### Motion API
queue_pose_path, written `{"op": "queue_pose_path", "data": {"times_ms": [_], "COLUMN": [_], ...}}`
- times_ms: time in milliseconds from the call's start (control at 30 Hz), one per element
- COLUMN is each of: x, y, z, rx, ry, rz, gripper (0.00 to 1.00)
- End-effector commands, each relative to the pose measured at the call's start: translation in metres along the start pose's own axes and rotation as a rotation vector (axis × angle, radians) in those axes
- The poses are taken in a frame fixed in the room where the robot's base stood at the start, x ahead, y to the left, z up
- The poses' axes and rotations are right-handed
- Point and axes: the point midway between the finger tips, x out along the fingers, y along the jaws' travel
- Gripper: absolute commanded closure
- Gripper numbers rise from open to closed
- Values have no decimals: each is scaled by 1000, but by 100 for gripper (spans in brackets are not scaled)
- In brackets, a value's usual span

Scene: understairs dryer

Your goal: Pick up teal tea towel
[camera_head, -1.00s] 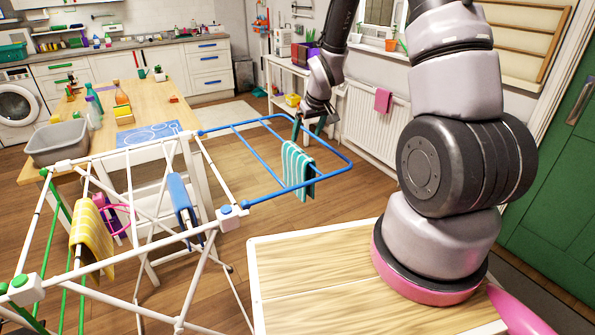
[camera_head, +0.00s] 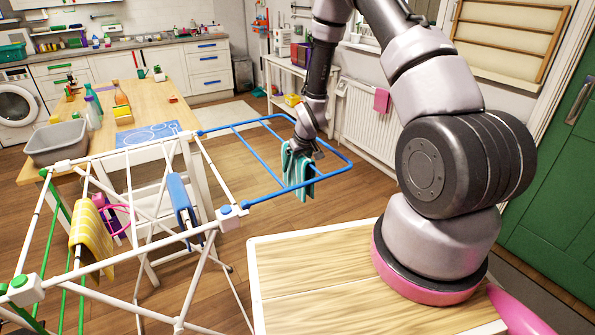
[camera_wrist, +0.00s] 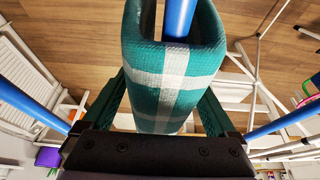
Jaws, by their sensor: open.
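The teal tea towel (camera_head: 297,172), with white stripes, hangs folded over a blue rail of the drying rack's side wing (camera_head: 262,196). My gripper (camera_head: 299,155) is at the towel, pointing down over it. In the wrist view the towel (camera_wrist: 172,75) fills the middle, draped over the blue rail (camera_wrist: 177,18). My gripper (camera_wrist: 172,108) is open, with one dark green finger on each side of the towel. I cannot tell whether either finger touches the cloth. In the head view my wrist hides the towel's upper part.
The white drying rack (camera_head: 130,248) also holds a yellow striped cloth (camera_head: 92,236) and a blue cloth (camera_head: 182,200). A wooden table (camera_head: 150,100) with a grey tub (camera_head: 58,143) stands behind it. A radiator (camera_head: 370,125) with a pink cloth (camera_head: 381,100) is to the right.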

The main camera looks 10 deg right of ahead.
Motion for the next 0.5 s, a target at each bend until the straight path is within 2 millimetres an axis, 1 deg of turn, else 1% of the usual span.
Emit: {"op": "queue_pose_path", "data": {"times_ms": [33,133,500], "x": [5,9,9], "y": [0,0,0], "z": [0,0,0], "rx": [0,0,0], "ry": [0,1,1], "rz": [0,0,0], "gripper": [7,7,7]}}
